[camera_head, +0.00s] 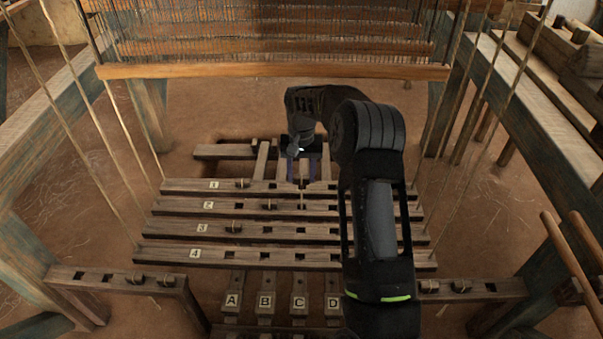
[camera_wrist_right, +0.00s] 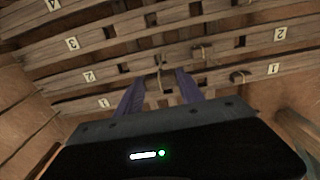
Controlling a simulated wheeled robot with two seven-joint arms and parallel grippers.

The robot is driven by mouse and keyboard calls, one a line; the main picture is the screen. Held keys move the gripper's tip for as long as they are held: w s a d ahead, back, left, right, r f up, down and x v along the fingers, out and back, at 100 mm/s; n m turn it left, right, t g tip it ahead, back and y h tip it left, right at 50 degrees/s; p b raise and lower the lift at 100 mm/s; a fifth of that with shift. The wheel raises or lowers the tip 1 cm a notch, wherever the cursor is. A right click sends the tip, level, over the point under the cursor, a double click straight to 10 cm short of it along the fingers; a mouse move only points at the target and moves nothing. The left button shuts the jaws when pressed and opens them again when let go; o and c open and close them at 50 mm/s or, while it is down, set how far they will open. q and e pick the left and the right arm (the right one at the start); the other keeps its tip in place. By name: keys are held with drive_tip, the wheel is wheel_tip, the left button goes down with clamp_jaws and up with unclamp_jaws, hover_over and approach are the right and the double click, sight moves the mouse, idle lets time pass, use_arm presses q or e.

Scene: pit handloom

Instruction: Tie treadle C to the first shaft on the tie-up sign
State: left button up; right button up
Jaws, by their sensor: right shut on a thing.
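Treadle C (camera_head: 299,303) lies between treadle B (camera_head: 265,302) and treadle D (camera_head: 333,303) at the front. The bar marked 1 (camera_head: 330,187) is the farthest of the numbered cross bars; it also shows in the wrist view (camera_wrist_right: 215,88). My right gripper (camera_head: 304,172) points down just beyond bar 1, above the treadles' far ends. Where the cord's lower end goes is hidden. The tie-up sign and my left gripper are not in view.
Bars 2 (camera_head: 165,205), 3 (camera_head: 158,227) and 4 (camera_head: 160,250) lie nearer, with slots and some cord knots. My right arm covers their right part. A wooden beam (camera_head: 270,71) with warp threads crosses above. Slanting cords hang at both sides.

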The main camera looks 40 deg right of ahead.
sight(301, 177)
drive_tip(key=shift+f+b, duration=2.8)
drive_tip(key=shift+f, duration=0.75)
drive_tip(key=shift+f+b, duration=0.7)
drive_tip(key=shift+f, duration=1.3)
drive_tip(key=o, duration=1.4)
wheel_tip(301, 177, up, 7)
drive_tip(key=p, duration=0.2)
drive_tip(key=shift+f+p, duration=0.2)
drive_tip(key=shift+p, duration=0.2)
drive_tip(key=shift+r, duration=0.6)
drive_tip(key=shift+r, duration=0.1)
